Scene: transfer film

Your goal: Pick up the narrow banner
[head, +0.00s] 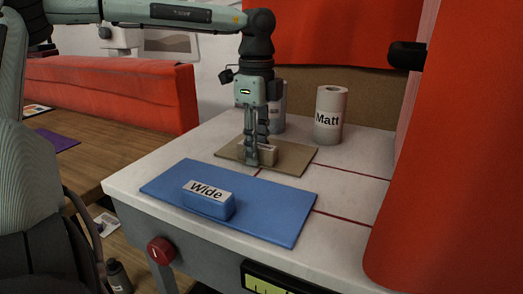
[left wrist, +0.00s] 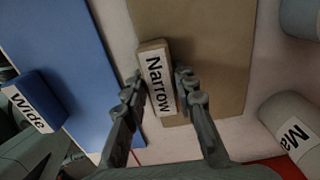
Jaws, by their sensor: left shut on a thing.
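The narrow banner, a small tan block with a white label reading "Narrow" (left wrist: 157,85), shows between the fingers in the left wrist view. In the head view the tan block (head: 270,155) is partly hidden by the fingers. It is at the tan mat (head: 296,166); I cannot tell whether it touches the mat. My left gripper (head: 259,161) points down from above and is shut on the block. My right gripper is not in view.
A blue block labelled "Wide" (head: 208,205) lies on a blue mat (head: 270,225) in front. A roll labelled "Matt" (head: 329,116) stands behind right, and a grey roll (head: 277,108) stands behind my gripper. Red material (head: 425,190) hangs at the right.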

